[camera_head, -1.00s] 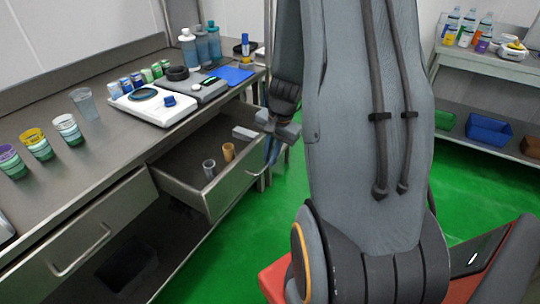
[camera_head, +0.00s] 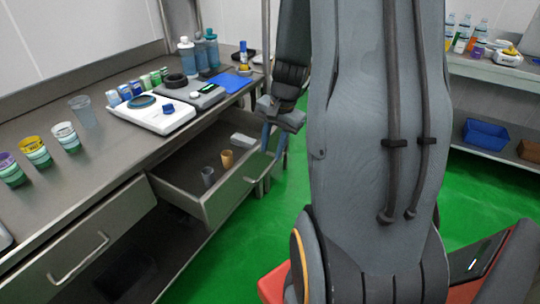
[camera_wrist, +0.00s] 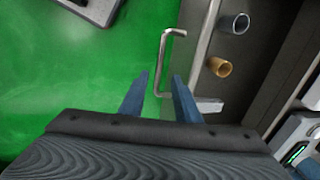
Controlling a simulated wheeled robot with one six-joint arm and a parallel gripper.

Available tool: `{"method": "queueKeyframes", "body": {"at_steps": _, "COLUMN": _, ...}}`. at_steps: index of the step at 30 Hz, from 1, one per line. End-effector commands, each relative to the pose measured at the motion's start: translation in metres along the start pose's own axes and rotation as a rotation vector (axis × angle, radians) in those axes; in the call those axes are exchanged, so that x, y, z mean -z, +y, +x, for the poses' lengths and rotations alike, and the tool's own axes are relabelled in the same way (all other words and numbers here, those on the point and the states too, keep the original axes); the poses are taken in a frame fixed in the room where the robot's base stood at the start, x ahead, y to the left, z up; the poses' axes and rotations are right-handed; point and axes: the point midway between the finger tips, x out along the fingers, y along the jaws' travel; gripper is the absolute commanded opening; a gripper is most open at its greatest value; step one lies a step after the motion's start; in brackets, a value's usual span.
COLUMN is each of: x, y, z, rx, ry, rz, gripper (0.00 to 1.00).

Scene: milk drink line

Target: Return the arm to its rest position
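My gripper (camera_head: 273,145) hangs beside the front of the open drawer (camera_head: 232,199), seen past my large grey arm link. In the wrist view my gripper (camera_wrist: 160,76) shows two blue fingers apart with nothing held between them. The drawer handle (camera_wrist: 164,62) lies beyond the fingertips and is not gripped. Inside the drawer are a grey cup (camera_head: 208,177), a tan cup (camera_head: 227,159) and a pale block (camera_head: 243,140). The wrist view also shows the grey cup (camera_wrist: 238,23), the tan cup (camera_wrist: 220,67) and the pale block (camera_wrist: 208,106).
The steel counter (camera_head: 95,185) on the left carries several cups, a white scale (camera_head: 150,116), bottles and a blue mat (camera_head: 229,82). A bench (camera_head: 490,68) with bottles and bins stands at the right.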

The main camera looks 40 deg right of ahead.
Motion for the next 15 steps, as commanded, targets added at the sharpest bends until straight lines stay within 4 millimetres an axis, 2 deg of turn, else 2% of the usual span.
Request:
{"method": "queueKeyframes", "body": {"at_steps": 5, "x": -0.0001, "y": 0.0003, "z": -0.01, "rx": -0.001, "ry": 0.0, "rz": -0.001, "gripper": 0.29}}
{"method": "queueKeyframes", "body": {"at_steps": 15, "x": -0.0001, "y": 0.0004, "z": -0.0105, "rx": -0.001, "ry": 0.0, "rz": 0.0, "gripper": 0.29}}
